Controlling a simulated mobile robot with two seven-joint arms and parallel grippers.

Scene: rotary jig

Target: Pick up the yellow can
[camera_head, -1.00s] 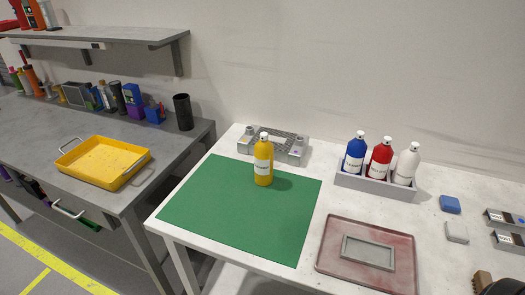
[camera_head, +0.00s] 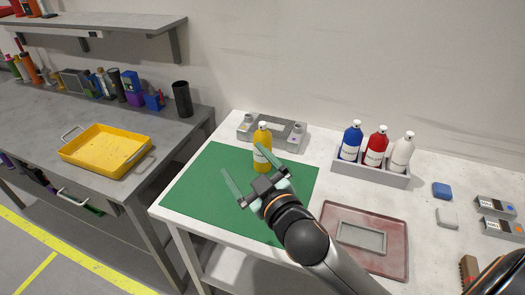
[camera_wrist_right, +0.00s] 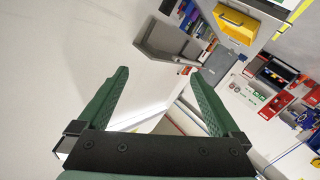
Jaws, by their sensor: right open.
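The yellow can (camera_head: 262,138), with a white cap and a pale label, stands upright on the back part of the green mat (camera_head: 200,190). My right gripper (camera_head: 248,172) is open and empty above the mat, in front of the can in the head view. One finger overlaps the can's lower right side in the picture; I cannot tell whether they touch. In the right wrist view the open green fingers (camera_wrist_right: 160,100) show with nothing between them, and the can is not in view. My left gripper is not in view.
A grey metal fixture (camera_head: 285,133) stands behind the can. A grey holder (camera_head: 370,175) with blue, red and white bottles is to the right. A reddish tray (camera_head: 395,262) lies in front of it. A yellow tray (camera_head: 90,165) sits on the left bench.

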